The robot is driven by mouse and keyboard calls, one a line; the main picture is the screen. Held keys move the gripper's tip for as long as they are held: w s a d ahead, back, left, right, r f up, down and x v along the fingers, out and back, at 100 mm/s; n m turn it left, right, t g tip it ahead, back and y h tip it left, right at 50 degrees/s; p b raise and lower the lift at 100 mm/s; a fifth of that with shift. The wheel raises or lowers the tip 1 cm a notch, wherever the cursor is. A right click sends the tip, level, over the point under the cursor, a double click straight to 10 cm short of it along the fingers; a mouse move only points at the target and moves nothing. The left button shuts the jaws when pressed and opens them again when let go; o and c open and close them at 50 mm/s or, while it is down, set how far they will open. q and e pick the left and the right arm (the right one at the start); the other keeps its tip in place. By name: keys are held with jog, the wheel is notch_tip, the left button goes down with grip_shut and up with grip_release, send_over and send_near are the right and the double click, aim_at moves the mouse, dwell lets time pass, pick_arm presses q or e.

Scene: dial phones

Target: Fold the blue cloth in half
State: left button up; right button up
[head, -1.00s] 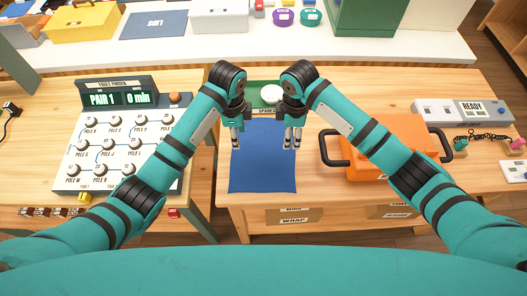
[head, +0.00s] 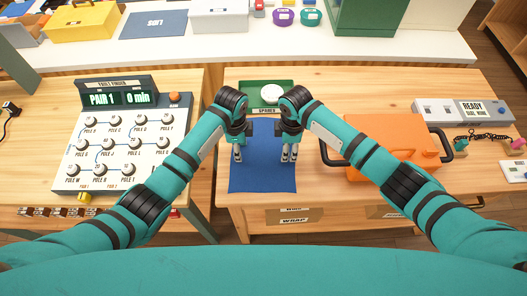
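The blue cloth (head: 262,177) lies on the right-hand wooden table in front of the green tray, its near edge by the table's front edge. It looks flat, with its far part showing between my two grippers. My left gripper (head: 238,157) points down over the cloth's left side. My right gripper (head: 288,156) points down over its right side, level with the left one. The fingers of each are close together. I cannot tell whether they touch or pinch the cloth. The cloth's far corners are hidden behind my grippers.
A green tray (head: 244,88) labelled SPARES holds a white round item (head: 271,94) behind the cloth. An orange case (head: 388,140) with black handles stands right of the cloth. The fault finder panel (head: 122,147) stands on the left table, across a gap.

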pick_arm(q)
jog(key=shift+f, duration=0.1)
jog(key=shift+c, duration=0.3)
pick_arm(e)
jog(key=shift+f, duration=0.1)
jog(key=shift+c, duration=0.3)
pick_arm(q)
jog(key=shift+c, duration=1.2)
pick_arm(e)
jog(key=shift+c, duration=1.2)
pick_arm(q)
jog(key=shift+s+f, duration=0.1)
jog(key=shift+s, duration=0.05)
grip_shut()
pick_arm(e)
jog(key=shift+s+f, duration=0.1)
grip_shut()
pick_arm(q)
jog(key=shift+f, duration=0.1)
pick_arm(e)
jog(key=shift+s+d+f, duration=0.1)
